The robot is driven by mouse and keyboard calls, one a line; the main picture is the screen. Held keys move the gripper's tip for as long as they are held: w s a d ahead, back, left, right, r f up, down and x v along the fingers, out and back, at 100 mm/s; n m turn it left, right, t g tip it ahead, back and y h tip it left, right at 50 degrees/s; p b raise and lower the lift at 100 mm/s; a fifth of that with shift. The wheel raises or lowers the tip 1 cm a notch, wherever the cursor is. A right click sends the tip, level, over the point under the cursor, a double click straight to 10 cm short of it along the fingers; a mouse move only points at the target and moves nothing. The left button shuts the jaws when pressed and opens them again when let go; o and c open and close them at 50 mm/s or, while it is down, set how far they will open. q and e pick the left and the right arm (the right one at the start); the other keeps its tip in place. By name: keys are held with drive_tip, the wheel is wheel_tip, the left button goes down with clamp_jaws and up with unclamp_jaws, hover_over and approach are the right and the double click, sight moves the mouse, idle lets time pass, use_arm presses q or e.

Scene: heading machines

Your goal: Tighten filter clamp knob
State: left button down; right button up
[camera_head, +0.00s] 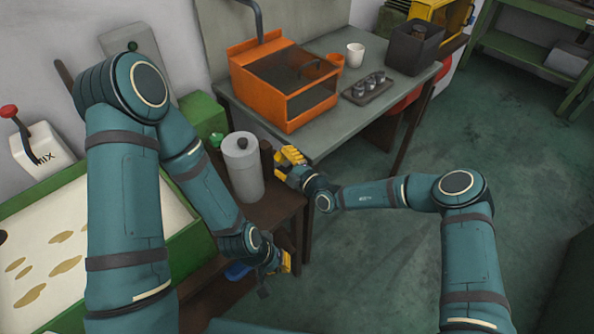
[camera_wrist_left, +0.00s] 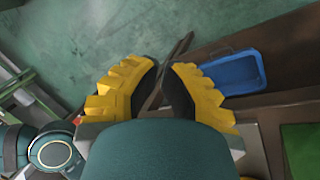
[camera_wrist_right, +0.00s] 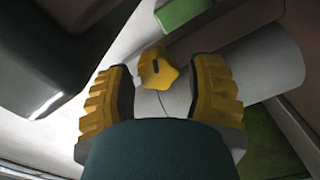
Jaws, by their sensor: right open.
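A yellow lobed knob (camera_wrist_right: 158,68) with a dark slot shows in the right wrist view, in front of a pale grey cylinder (camera_wrist_right: 245,75). My right gripper (camera_wrist_right: 160,95) is open, with its fingers spread to either side of the view and the knob ahead between them; no contact shows. In the head view, my right gripper (camera_head: 286,158) is just right of the grey filter canister (camera_head: 243,168), and the knob cannot be made out there. My left gripper (camera_head: 278,264) is low beside the brown bench, away from the canister. Its fingertips (camera_wrist_left: 164,66) are close together, with a narrow gap and nothing clearly held.
The canister stands on a brown bench (camera_head: 277,205). A blue tray (camera_wrist_left: 236,73) lies low near my left gripper. An orange machine (camera_head: 285,85) stands on the grey table (camera_head: 335,125) behind. A green-rimmed bin (camera_head: 185,255) is at left. Open floor (camera_head: 390,240) lies at right.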

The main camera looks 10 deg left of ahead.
drive_tip(key=v, duration=1)
drive_tip(key=shift+s, duration=0.15)
